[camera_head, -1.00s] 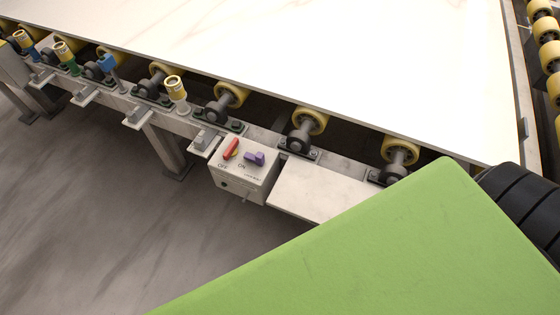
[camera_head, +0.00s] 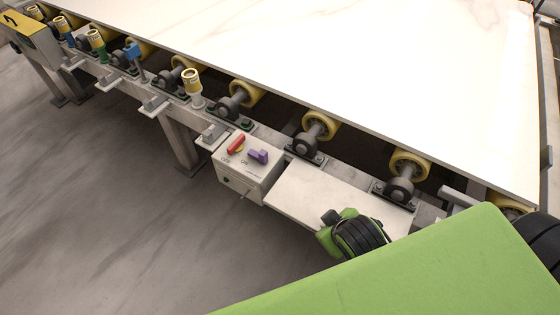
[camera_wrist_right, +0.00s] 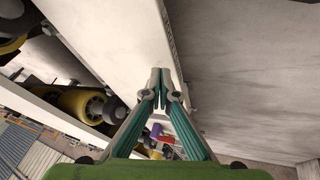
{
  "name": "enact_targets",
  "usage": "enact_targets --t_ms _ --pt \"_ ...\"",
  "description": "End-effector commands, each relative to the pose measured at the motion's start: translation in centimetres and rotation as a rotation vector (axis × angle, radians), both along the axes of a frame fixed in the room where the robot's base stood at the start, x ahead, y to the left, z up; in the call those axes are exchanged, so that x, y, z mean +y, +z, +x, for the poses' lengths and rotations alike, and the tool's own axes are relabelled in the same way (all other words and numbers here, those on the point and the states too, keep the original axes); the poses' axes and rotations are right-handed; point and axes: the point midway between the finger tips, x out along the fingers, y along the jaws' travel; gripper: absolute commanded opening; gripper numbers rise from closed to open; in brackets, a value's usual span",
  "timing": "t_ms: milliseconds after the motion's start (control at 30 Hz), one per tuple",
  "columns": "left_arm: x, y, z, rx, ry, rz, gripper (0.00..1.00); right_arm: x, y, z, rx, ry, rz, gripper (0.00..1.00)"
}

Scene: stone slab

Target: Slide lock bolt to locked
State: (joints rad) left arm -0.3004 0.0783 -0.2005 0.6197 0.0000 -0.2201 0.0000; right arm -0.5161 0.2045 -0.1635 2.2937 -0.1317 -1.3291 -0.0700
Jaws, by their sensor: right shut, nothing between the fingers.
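A pale control box (camera_head: 240,178) on the rail carries a red switch (camera_head: 236,144) and a purple slider-like piece (camera_head: 257,156), with OFF and ON printed nearby. I cannot tell for certain which part is the lock bolt, or whether it is locked. The red and purple pieces also show small in the right wrist view, the purple one (camera_wrist_right: 157,131) seen between the finger links. My right gripper (camera_wrist_right: 160,74) is shut and empty, its fingertips together in front of a pale surface. Its fingers are not visible in the head view. My left gripper is not in view.
A large white stone slab (camera_head: 380,85) lies on yellow rollers (camera_head: 320,125) along the rail. A flat pale plate (camera_head: 310,192) sits right of the box. Colored posts, including a yellow-topped one (camera_head: 192,88), stand left. The floor at lower left is clear.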

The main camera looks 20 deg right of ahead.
Motion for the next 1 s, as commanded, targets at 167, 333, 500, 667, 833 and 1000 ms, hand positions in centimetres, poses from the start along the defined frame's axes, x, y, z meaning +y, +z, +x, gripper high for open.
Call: enact_targets --t_ms 167,333,500,667,833,1000 --pt "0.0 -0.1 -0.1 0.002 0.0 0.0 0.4 -3.9 3.1 7.3 -0.228 0.248 -0.319 0.0" --pt "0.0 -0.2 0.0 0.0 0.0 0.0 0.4 -5.0 8.4 14.2 -0.462 0.578 -0.7 0.0" --pt "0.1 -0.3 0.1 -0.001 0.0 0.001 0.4 -2.6 13.0 18.6 -0.659 0.992 -1.127 0.0" --pt "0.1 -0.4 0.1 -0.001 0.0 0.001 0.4 0.6 13.8 19.5 -0.77 1.439 -1.52 0.0" --pt "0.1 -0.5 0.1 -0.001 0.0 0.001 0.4 1.4 10.8 18.2 -0.786 1.917 -1.844 0.0" --pt "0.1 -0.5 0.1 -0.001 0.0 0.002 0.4 -0.3 7.5 16.6 -0.738 2.268 -2.008 0.0"
